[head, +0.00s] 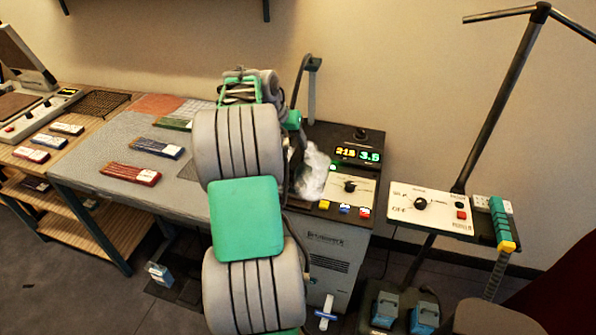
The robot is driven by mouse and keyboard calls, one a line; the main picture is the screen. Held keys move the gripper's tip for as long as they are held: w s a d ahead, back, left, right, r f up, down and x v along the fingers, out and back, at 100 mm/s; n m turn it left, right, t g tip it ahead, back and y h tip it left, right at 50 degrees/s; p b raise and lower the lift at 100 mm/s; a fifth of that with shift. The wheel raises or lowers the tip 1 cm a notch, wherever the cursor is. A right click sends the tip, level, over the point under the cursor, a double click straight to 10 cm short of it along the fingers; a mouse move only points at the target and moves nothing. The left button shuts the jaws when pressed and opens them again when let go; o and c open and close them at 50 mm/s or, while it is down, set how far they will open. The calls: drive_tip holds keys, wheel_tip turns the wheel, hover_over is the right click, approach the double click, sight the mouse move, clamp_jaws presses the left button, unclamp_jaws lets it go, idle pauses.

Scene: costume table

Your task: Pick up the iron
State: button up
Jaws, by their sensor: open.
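I cannot make out the iron for certain. A whitish, steam-like puff (313,172) shows just right of my arm, over the left part of the dark-topped control cabinet (330,255). A dark, curved shape lies along the puff's left edge, too unclear to name. My grey and green arm stands in the middle of the picture and covers the right part of the grey work table (110,150) and the cabinet's left edge. The fingers of my gripper do not show; the far end of the arm hides them.
Red, blue and green labelled bundles (131,174) lie on the table. The cabinet carries lit digits (358,153), a knob and coloured buttons. A stand with a white control panel (430,208) is at right; blue pedals (385,308) are below.

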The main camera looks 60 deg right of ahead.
sight(296, 152)
drive_tip(key=p+x, duration=0.2)
drive_tip(key=x, duration=0.5)
drive_tip(key=shift+w+a+f, duration=0.1)
drive_tip(key=shift+f, duration=0.1)
clamp_jaws()
idle(1.0)
drive_tip(key=shift+w+r, duration=0.1)
drive_tip(key=shift+r, duration=0.1)
